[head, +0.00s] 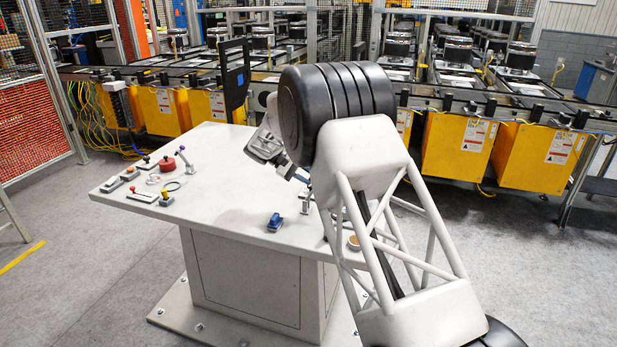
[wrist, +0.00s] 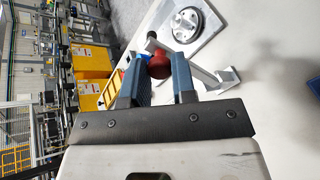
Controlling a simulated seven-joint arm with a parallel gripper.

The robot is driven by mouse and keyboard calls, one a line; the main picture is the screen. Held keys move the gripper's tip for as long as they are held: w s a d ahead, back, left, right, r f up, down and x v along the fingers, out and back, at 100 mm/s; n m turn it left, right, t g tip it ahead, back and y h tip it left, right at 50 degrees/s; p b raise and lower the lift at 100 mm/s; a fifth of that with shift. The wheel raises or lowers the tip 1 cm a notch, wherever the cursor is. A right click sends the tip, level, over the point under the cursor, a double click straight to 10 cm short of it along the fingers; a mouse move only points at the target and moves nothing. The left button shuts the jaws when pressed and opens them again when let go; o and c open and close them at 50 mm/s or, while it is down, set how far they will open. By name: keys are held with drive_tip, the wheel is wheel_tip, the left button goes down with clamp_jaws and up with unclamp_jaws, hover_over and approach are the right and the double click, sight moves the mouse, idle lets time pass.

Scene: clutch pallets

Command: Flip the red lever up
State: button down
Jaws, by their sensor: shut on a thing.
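The red lever's round red knob (wrist: 159,66) shows in the wrist view between the two blue fingers of my gripper (wrist: 161,72). The gripper is shut on this knob. A silver arm and bracket (wrist: 228,77) stand just right of the fingers on the white table top. In the head view my gripper (head: 290,172) is beyond my arm at the table's right side, mostly hidden. The knob is hidden there; a small silver bracket (head: 305,206) shows beside my arm. The lever's exact angle cannot be told.
The white table (head: 230,180) also holds a red button (head: 167,164), a purple-knobbed lever (head: 183,158) and small switch boxes at the left. A blue item (head: 275,222) lies near the front edge.

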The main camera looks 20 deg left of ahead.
drive_tip(key=c, duration=0.9)
unclamp_jaws()
drive_tip(key=shift+c, duration=0.2)
drive_tip(key=shift+a, duration=0.1)
drive_tip(key=v, duration=0.7)
drive_tip(key=shift+a+r, duration=0.2)
drive_tip(key=shift+a, duration=0.1)
